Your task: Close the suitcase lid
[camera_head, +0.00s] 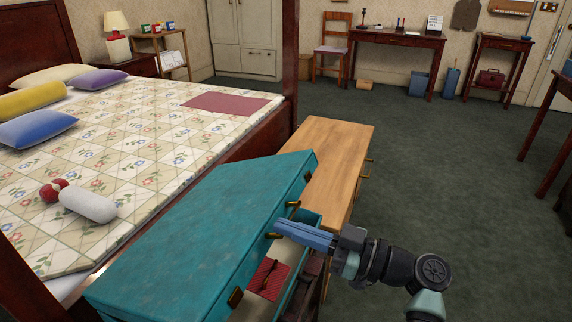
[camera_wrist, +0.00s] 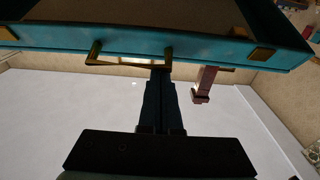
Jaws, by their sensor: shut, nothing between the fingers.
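The teal suitcase lid (camera_head: 190,225) is partly lowered and tilted above the suitcase base (camera_head: 311,219), with a gap along the front. A red item (camera_head: 266,279) and pale lining show inside through this gap. Brass fittings line the lid's front edge. My gripper (camera_head: 280,229) is shut and empty, its blue fingers pointing left at the lid's front edge near a brass fitting. In the wrist view, the lid's edge (camera_wrist: 210,50) crosses the top, and the fingertips (camera_wrist: 160,72) end at or just under a brass fitting (camera_wrist: 130,62). I cannot tell whether they touch.
The suitcase stands over a light wooden bench (camera_head: 335,150) at the bed's foot. The bed (camera_head: 130,140) carries pillows and a white-and-red object (camera_head: 88,204). Open green carpet (camera_head: 440,170) lies right of the bench. A desk (camera_head: 395,38) stands at the far wall.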

